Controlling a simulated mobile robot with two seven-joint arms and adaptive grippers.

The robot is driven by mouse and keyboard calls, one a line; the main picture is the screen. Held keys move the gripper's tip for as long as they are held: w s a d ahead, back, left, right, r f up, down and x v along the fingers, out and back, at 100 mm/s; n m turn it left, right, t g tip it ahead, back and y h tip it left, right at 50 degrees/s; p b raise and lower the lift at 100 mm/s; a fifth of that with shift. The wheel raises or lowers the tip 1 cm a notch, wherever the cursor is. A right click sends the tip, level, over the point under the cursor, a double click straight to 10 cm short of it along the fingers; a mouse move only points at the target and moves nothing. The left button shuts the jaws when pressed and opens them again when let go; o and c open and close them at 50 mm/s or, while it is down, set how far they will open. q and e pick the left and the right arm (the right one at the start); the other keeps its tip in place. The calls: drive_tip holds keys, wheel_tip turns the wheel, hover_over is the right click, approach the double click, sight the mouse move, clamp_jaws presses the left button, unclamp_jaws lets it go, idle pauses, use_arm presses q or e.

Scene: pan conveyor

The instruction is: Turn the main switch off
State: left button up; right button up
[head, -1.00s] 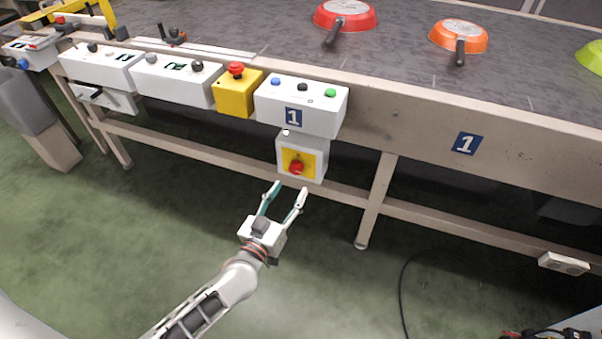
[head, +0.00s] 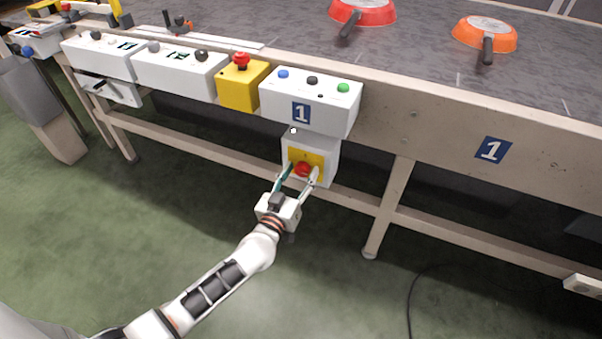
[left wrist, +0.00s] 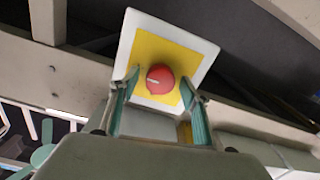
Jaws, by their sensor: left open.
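The main switch is a red round knob (head: 303,169) on a yellow plate (head: 306,154) on a white box (head: 331,152) below the control panel marked 1. My left gripper (head: 299,175) is open, with its fingers on either side of the knob in the head view. In the left wrist view, the red knob (left wrist: 160,79) shows a short white mark at its left side. There the fingertips of my left gripper (left wrist: 158,85) flank the knob, with gaps on both sides. I cannot tell if they touch the plate. My right gripper is not in view.
The white control panel (head: 311,106) with blue, black and green buttons sits just above the switch box. A yellow emergency-stop box (head: 241,87) is left of it. Pans, one red (head: 362,12) and one orange (head: 485,34), lie on the conveyor. A table leg (head: 388,210) stands to the right.

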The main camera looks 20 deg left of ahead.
use_arm(q)
drive_tip(key=c, duration=1.1)
